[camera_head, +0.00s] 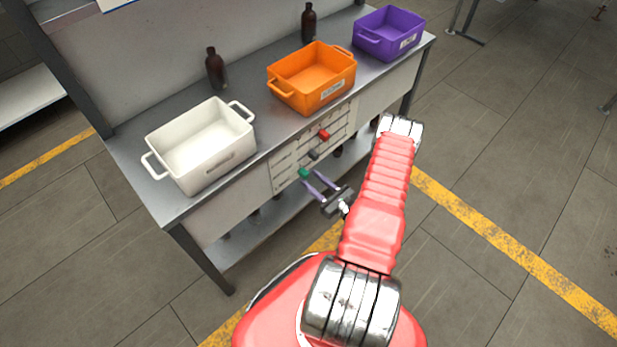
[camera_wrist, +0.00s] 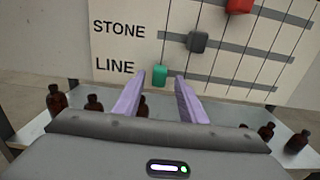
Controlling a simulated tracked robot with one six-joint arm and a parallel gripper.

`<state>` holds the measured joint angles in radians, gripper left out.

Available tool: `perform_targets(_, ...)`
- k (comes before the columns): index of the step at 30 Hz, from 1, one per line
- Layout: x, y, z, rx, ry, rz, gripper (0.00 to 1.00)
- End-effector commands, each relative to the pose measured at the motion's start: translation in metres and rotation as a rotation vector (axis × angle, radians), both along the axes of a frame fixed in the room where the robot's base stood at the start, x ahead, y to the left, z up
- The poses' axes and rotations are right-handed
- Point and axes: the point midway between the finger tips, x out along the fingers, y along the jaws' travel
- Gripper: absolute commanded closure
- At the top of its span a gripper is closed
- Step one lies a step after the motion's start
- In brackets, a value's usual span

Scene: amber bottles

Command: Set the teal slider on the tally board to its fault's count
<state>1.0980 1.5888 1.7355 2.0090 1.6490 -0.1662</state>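The tally board (camera_head: 284,162) hangs on the front of the bench, and in the wrist view the board (camera_wrist: 120,50) shows rows labelled STONE and LINE. The teal slider (camera_wrist: 160,75) is on the LINE row near the left end of its track; it also shows in the head view (camera_head: 305,173). A grey slider (camera_wrist: 198,42) is on the STONE row and a red slider (camera_wrist: 240,5) is on the row above. My gripper (camera_wrist: 161,78) is open, its purple fingers on either side of the teal slider. Contact cannot be told.
On the bench top (camera_head: 130,150) stand a white bin (camera_head: 205,170), an orange bin (camera_head: 290,98), a purple bin (camera_head: 375,45) and two amber bottles (camera_head: 215,70). Several more amber bottles (camera_wrist: 298,142) stand on the shelf below the board. Floor in front is clear.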

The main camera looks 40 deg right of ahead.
Motion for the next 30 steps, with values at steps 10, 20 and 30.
perform_targets(10,0.025,0.001,0.000,0.000,0.000,0.000,0.62)
perform_targets(20,0.025,0.001,0.000,0.001,0.000,0.000,0.68)
perform_targets(30,0.025,0.001,0.000,0.001,0.000,0.000,0.92)
